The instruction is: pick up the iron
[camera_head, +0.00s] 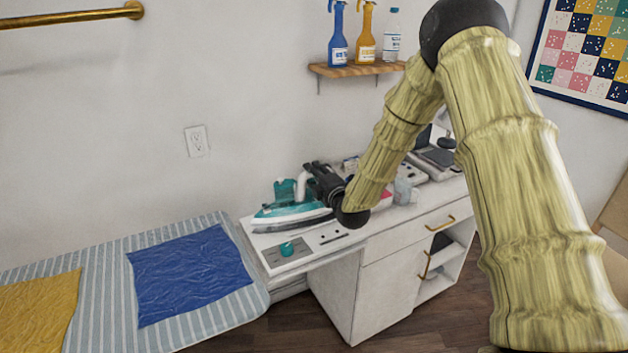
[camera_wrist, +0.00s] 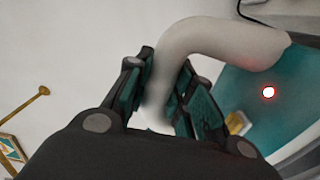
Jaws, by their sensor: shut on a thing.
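A teal iron (camera_head: 290,208) with a white handle is at the left end of the white cabinet top in the head view. It also shows large in the wrist view (camera_wrist: 265,85), with a small lit red light on its teal body. My gripper (camera_head: 304,185) is at the iron's handle. In the wrist view my gripper (camera_wrist: 165,95) has its two fingers on either side of the pale curved handle (camera_wrist: 215,42), shut on it. The iron's sole appears very close to the cabinet top; I cannot tell whether it touches.
A striped ironing board (camera_head: 105,270) with blue cloth (camera_head: 190,272) and yellow cloth (camera_head: 40,310) lies to the left. A small teal knob (camera_head: 287,248) is in front of the iron. A sewing machine and other items stand right. A shelf (camera_head: 358,70) holds bottles above.

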